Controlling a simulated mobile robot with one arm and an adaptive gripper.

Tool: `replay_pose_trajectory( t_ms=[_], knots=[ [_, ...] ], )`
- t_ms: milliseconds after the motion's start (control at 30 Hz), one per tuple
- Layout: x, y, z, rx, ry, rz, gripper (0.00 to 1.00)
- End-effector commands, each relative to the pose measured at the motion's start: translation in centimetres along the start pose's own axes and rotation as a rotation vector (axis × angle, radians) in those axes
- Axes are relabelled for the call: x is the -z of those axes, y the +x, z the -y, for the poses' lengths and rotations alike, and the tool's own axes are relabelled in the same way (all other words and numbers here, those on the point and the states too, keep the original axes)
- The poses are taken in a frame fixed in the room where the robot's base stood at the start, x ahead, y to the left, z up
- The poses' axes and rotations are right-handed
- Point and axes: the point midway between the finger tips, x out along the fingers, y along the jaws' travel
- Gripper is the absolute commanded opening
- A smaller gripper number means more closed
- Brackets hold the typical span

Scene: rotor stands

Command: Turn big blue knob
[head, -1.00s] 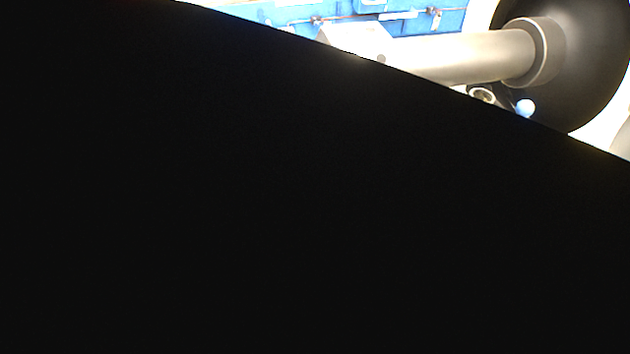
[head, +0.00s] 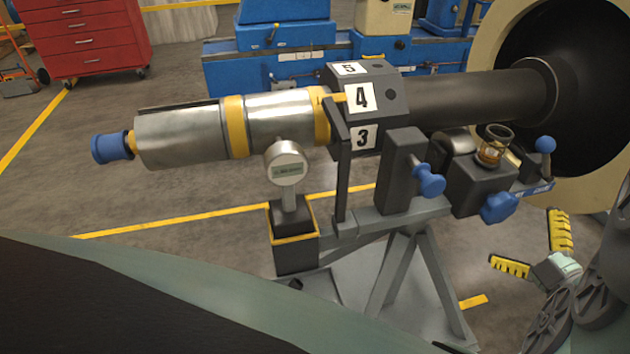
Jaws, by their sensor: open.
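Several blue knobs show on the rotor stand. A wide lobed blue knob (head: 499,207) is low on the dark block at the right. A round blue knob (head: 430,180) sticks out of the grey upright block left of it. A blue end knob (head: 112,147) caps the far left end of the metal shaft. A small blue ball knob (head: 545,143) tops a lever at the right. My gripper (head: 524,238), with yellow ribbed fingers, is open and empty at the lower right. In the picture it is just below the lobed knob, apart from it.
The numbered hexagonal collar (head: 361,97) and a round gauge (head: 287,163) sit on the stand. A small glass cup (head: 495,145) stands on the dark block. A red drawer cabinet (head: 88,38) and blue machines (head: 285,62) are behind. Floor is clear at left.

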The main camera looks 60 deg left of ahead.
Motion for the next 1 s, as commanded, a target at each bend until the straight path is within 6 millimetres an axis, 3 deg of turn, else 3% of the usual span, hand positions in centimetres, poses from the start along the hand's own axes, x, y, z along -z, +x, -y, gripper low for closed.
replay_pose_trajectory(
  t_ms=[33,200,400,767,1000],
  knots=[
    [0.2,1.4,-0.1,0.002,-0.001,-0.008,1.0],
    [0.2,4.4,0.0,0.003,0.001,-0.007,1.0],
    [0.1,6.7,0.0,0.001,-0.001,-0.004,1.0],
    [0.1,7.2,0.1,0.003,-0.001,-0.002,1.0],
    [0.1,7.2,0.1,0.002,0.0,-0.002,0.78]
  ],
)
